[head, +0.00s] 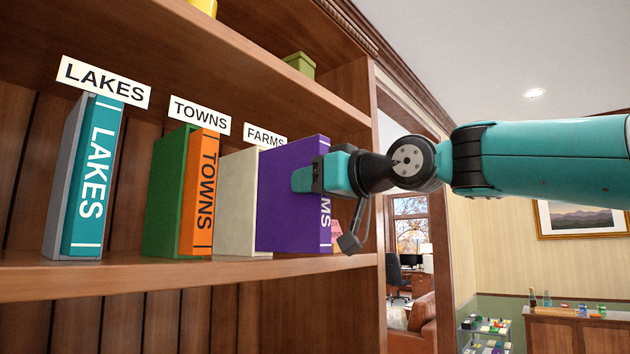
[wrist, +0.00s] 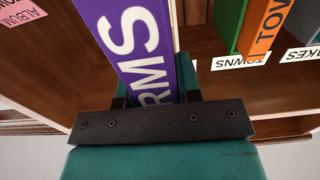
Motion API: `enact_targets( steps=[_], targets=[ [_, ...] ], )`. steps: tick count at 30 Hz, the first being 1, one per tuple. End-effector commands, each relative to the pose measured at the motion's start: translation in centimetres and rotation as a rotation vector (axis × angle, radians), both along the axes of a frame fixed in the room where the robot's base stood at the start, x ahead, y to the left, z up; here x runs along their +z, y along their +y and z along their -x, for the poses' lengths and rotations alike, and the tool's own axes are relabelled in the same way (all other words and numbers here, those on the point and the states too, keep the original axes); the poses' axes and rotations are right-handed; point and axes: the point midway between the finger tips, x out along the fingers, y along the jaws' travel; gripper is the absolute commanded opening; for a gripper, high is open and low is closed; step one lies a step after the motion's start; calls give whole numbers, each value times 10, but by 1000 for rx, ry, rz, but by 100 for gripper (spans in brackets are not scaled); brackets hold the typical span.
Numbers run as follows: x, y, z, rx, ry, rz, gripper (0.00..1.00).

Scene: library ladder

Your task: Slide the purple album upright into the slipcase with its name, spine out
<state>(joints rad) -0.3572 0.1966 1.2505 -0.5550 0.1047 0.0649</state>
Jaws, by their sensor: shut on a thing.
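The purple album (head: 290,200) stands upright at the front of the shelf, its white-lettered spine facing out. The spine also shows in the wrist view (wrist: 128,40), reading "RMS", with the rest hidden. My gripper (head: 318,176) is shut on the album at the spine end; in the wrist view (wrist: 150,98) its fingers lie on both sides of the spine. The cream slipcase (head: 236,205) stands under the FARMS sign (head: 264,136), just left of and behind the album. The album covers part of it. I cannot tell whether the album's inner edge is inside it.
To the left stand a green slipcase (head: 168,195) with the orange TOWNS album (head: 203,200) and a grey slipcase (head: 62,190) with the teal LAKES album (head: 92,180). The shelf post (head: 362,200) is close right of my gripper.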

Motion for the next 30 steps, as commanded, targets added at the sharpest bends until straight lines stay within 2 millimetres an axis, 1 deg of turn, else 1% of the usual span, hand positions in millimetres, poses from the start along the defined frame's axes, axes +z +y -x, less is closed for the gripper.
enact_targets(
  steps=[1, 30],
  targets=[
    [2, 1, 0, 0, -3, -3, 0],
    [2, 20, -15, 0, -3, -3, 0]
  ],
)
